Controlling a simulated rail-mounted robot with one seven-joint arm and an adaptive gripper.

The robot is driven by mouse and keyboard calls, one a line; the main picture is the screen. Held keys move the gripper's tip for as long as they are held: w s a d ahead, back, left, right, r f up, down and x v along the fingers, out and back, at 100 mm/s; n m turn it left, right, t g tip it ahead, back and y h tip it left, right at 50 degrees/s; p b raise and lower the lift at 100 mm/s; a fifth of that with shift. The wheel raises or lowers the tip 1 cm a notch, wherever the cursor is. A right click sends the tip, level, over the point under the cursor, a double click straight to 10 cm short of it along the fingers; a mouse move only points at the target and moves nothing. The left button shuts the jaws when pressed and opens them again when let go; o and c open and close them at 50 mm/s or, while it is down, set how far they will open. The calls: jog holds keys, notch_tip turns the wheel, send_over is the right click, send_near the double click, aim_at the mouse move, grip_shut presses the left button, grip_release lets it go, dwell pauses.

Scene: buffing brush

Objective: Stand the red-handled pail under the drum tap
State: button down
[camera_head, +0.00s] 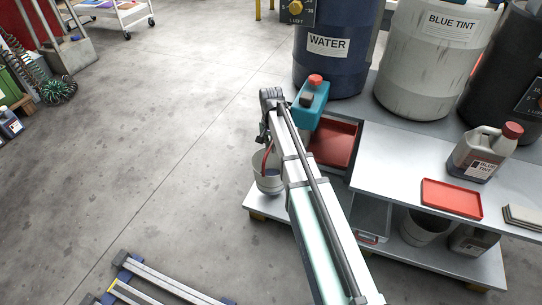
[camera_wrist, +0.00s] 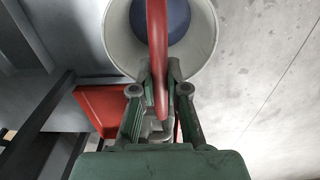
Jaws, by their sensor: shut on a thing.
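A white pail (camera_head: 267,182) with a red handle (camera_head: 265,158) hangs below the end of my arm, at the left end of the bench. I cannot tell whether its base touches anything. In the wrist view I look down into the pail (camera_wrist: 118,40), which shows blue inside. My gripper (camera_wrist: 160,78) is shut on its red handle (camera_wrist: 157,30). In the head view the fingers are hidden by my arm. A dark blue drum labelled WATER (camera_head: 328,70) and a white drum labelled BLUE TINT (camera_head: 437,60) stand at the back. No tap shows clearly.
A teal jug with a red cap (camera_head: 312,104) stands close behind my arm. A red tray (camera_head: 333,150) lies beside my arm; another (camera_head: 451,198) is on the bench top (camera_head: 390,160). A tint jug (camera_head: 484,153) stands at right.

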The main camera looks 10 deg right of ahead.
jog(key=shift+f+b, duration=0.8)
jog(key=shift+f, duration=1.35)
jog(key=c, duration=1.2)
grip_release()
notch_tip(320, 180, up, 12)
jog(key=p, duration=0.5)
